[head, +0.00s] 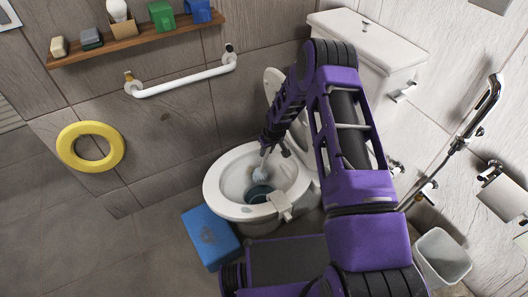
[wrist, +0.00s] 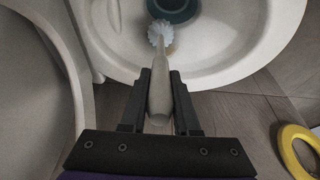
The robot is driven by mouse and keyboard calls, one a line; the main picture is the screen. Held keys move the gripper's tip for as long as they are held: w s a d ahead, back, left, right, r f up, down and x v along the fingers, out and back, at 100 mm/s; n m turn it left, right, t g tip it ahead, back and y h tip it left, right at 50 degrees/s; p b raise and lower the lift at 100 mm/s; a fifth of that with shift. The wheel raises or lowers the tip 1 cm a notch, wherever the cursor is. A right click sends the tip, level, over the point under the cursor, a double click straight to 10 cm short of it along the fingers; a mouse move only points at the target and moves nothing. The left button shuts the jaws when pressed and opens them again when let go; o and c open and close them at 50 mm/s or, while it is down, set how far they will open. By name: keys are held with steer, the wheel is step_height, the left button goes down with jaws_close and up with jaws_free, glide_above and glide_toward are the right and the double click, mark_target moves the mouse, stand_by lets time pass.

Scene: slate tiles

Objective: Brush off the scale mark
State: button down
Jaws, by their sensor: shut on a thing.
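My gripper (wrist: 158,80) is shut on the pale handle of a toilet brush (wrist: 160,98). The brush's light-blue bristle head (head: 260,174) is inside the white toilet bowl (head: 226,184), beside the dark teal water (head: 258,194). In the wrist view the bristle head lies just below the water, over the bowl's inner wall. I cannot tell whether the bristles touch the wall. My gripper (head: 270,146) is above the bowl's rear rim in the head view.
The raised lid (head: 273,84) and cistern (head: 365,45) stand behind the bowl. A blue box (head: 210,237) is on the floor at the left front. A white grab rail (head: 185,80) and yellow ring (head: 90,146) are at left. A bin (head: 441,256) stands at right.

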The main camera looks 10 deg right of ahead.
steer(key=shift+w+d, duration=0.2)
steer(key=shift+d, duration=0.2)
steer(key=shift+r, duration=0.15)
steer(key=shift+s+d+r+p, duration=0.1)
steer(key=shift+s+r+p, duration=0.15)
steer(key=shift+p, duration=0.1)
steer(key=w+a+p+v, duration=0.1)
steer(key=p+v, duration=0.8)
steer(key=v, duration=0.6)
steer(key=shift+w+r, duration=0.3)
steer(key=shift+r, duration=0.3)
steer(key=shift+d, duration=0.1)
